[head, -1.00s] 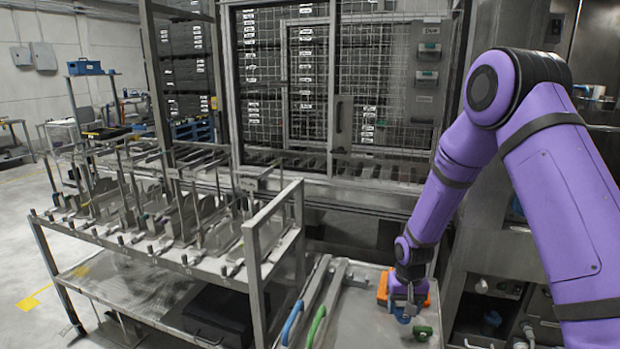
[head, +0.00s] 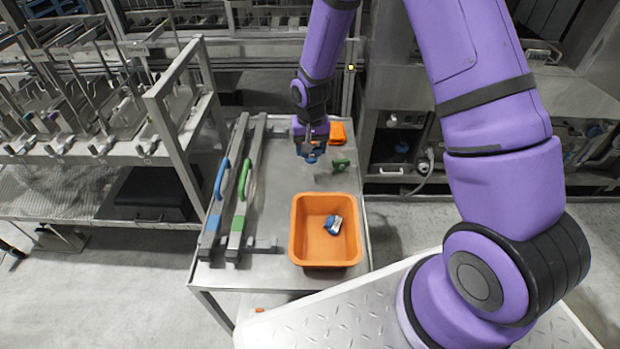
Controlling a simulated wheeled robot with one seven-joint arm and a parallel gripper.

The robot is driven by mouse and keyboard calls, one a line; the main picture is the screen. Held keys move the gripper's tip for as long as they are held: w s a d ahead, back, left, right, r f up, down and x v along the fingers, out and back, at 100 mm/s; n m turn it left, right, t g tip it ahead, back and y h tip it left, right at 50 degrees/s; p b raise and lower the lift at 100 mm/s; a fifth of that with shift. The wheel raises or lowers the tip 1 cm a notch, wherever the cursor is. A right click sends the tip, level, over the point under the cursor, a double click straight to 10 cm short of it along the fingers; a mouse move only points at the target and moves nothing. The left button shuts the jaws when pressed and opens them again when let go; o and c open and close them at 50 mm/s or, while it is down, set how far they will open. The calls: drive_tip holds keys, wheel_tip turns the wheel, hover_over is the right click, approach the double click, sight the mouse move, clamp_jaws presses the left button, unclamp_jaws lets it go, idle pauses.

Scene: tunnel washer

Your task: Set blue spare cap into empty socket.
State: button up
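My gripper (head: 311,152) points down over the far part of a grey metal cart top. A small blue piece, which looks like a blue cap (head: 311,160), shows right at its fingertips; I cannot tell whether the fingers are closed on it. A green cap-like part (head: 340,165) sits just right of the gripper. The empty socket cannot be made out; the gripper covers the area beneath it. A blue and white part (head: 333,225) lies in an orange bin (head: 296,243) nearer to me.
An orange block (head: 338,132) stands behind the gripper. Two long metal bars, one with a blue handle (head: 221,180) and one with a green handle (head: 244,180), lie along the cart's left side. A metal rack (head: 180,120) with upright rods stands to the left.

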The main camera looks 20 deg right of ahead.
sight(311, 179)
drive_tip(key=shift+f, duration=4.85)
drive_tip(key=shift+f, duration=0.15)
drive_tip(key=o, duration=0.9)
wheel_tip(311, 179, up, 11)
drive_tip(key=shift+s+d+f, duration=0.1)
drive_tip(key=shift+s+d, duration=0.05)
